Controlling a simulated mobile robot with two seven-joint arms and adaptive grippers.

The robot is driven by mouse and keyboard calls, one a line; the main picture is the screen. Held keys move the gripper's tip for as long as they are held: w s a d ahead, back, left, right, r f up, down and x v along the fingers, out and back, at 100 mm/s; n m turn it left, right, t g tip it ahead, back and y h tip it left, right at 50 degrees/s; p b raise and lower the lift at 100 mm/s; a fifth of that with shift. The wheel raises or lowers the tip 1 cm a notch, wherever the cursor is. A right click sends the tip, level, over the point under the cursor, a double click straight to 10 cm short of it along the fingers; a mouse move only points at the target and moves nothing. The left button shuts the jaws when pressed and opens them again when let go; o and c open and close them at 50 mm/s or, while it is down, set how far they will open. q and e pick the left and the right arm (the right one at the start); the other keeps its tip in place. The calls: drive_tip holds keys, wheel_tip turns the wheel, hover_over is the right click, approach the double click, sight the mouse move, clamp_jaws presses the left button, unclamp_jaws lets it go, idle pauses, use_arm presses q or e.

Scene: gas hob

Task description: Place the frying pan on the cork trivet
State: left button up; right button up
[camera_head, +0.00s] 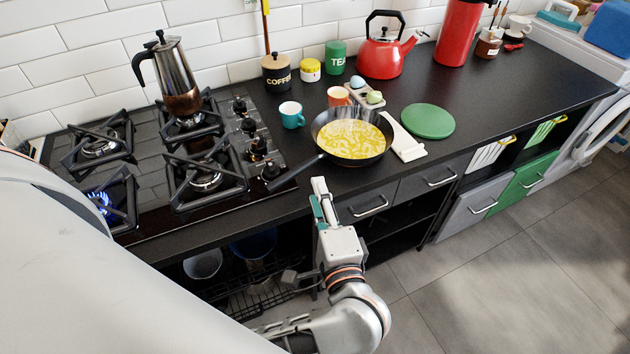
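The dark frying pan (353,136) with yellow food in it stands on the black worktop, right of the hob. Its handle points left and toward the front, its end near the hob's front right corner. A flat green round mat (427,121) lies bare to the right of the pan; it is the only trivet-like disc I see, and its material is unclear.
A white flat object (404,139) lies between pan and mat. Behind the pan are an orange cup (338,96), an egg holder (366,96) and a red kettle (380,54). A teal mug (291,115) stands left. The hob's front left burner (104,201) shows blue flame.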

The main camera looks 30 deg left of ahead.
use_arm(q)
wheel_tip(320, 180, up, 8)
drive_tip(key=d+m+t+h, duration=0.2)
drive_tip(key=m+t, duration=0.6)
drive_tip(key=m, duration=1.2)
drive_tip(key=d+f+m+t+h, duration=0.1)
drive_tip(key=d+f+m+h, duration=0.15)
drive_tip(key=m+h, duration=0.55)
drive_tip(key=d+f+m+h, duration=0.2)
drive_tip(key=d+m+h, duration=0.15)
drive_tip(key=m, duration=0.95)
drive_tip(key=s+f+m+g+h, duration=0.3)
drive_tip(key=f+m+g, duration=0.3)
drive_tip(key=f+m, duration=0.9)
drive_tip(key=s+a+f+m+g+y, duration=0.1)
drive_tip(key=s+a+f+m+g, duration=0.1)
drive_tip(key=s+a+f+m, duration=0.2)
drive_tip(key=s+a+f+m+g+y, duration=0.2)
drive_tip(key=a+f+m, duration=0.3)
drive_tip(key=f, duration=0.5)
drive_tip(key=shift+s+m+g, duration=0.4)
drive_tip(key=shift+s+g, duration=0.4)
drive_tip(key=shift+s, duration=0.05)
